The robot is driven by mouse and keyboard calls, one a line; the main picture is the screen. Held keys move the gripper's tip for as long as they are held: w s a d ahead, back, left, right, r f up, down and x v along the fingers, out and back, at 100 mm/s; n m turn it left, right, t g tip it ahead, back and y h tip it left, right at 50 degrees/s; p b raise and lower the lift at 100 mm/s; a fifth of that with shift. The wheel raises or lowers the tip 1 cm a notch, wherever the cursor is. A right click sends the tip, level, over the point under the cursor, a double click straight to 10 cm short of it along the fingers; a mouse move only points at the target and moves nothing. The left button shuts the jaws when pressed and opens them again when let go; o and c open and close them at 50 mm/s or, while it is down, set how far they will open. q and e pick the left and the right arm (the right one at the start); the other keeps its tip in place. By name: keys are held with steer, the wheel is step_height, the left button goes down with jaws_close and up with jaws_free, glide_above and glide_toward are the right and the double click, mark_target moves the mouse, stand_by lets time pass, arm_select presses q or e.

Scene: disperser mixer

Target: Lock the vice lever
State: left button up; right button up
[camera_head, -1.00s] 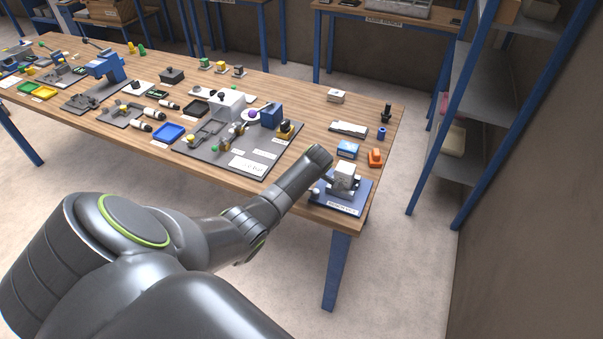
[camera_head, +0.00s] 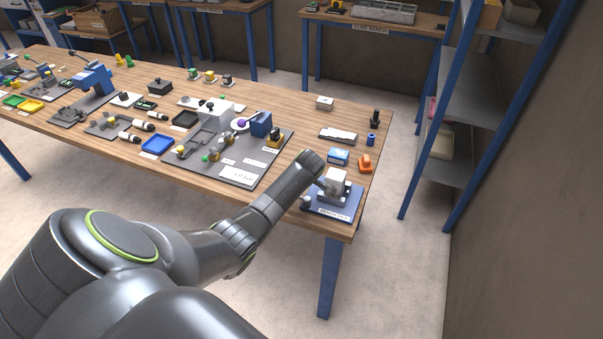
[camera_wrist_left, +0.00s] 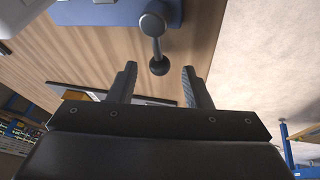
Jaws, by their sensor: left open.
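The vice (camera_head: 336,182) is a pale grey block on a blue base plate (camera_head: 345,210) at the table's front right corner. A grey ball (camera_head: 306,203) shows at its left side. In the wrist view the vice lever (camera_wrist_left: 156,46) is a short rod with a grey ball (camera_wrist_left: 152,25) at one end and a dark ball (camera_wrist_left: 159,66) at the other. My left gripper (camera_wrist_left: 159,69) is open, with the dark ball between its fingertips and a gap on both sides. In the head view my left forearm hides most of this gripper. My right gripper is not in view.
The table's front and right edges are close to the vice. A shelf rack (camera_head: 470,100) stands at the right.

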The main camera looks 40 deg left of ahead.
arm_select(q)
steer(key=b+v, duration=0.2)
steer(key=v, duration=1.4)
steer(key=shift+s+f, duration=0.1)
